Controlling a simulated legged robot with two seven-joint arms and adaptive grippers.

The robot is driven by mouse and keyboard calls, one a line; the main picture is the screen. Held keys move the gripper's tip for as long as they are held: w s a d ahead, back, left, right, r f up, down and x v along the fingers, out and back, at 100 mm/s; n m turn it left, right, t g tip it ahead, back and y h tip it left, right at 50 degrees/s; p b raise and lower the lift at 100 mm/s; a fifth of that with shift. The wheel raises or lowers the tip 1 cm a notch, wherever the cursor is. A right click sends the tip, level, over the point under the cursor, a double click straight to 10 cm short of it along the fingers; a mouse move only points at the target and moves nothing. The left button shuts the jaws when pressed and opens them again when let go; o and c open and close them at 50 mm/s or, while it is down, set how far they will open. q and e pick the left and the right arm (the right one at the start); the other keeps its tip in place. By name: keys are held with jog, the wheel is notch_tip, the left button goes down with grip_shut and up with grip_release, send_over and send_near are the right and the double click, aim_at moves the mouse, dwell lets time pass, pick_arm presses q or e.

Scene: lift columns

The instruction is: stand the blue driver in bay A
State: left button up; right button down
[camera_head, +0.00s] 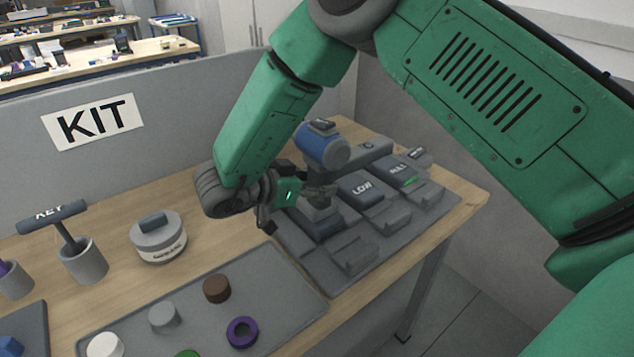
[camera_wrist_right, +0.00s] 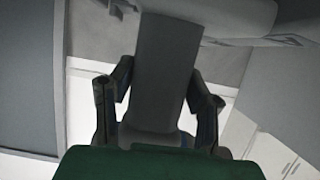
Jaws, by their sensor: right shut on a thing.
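The blue driver (camera_head: 323,148) has a blue head on top and a grey grip below. It stands roughly upright at the left end of the grey bay rack (camera_head: 352,255). My right gripper (camera_head: 318,190) is shut on its grip, coming in from the left. In the right wrist view, the fingers close on both sides of the grey grip (camera_wrist_right: 165,70). The driver's foot is over or in the left-hand bay; I cannot tell whether it touches. Any letter on that bay is hidden. My left gripper is not in view.
Other rack bays carry a LOW block (camera_head: 361,188) and a block with a green mark (camera_head: 402,171). A grey tray (camera_head: 270,270) holds several round pieces. A round tin (camera_head: 158,237) and a cup with a KEY tool (camera_head: 84,262) stand left. A KIT sign (camera_head: 93,121) hangs behind.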

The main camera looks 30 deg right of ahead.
jog(key=c, duration=0.8)
grip_release()
jog(key=shift+o, duration=0.2)
jog(key=shift+f, duration=0.15)
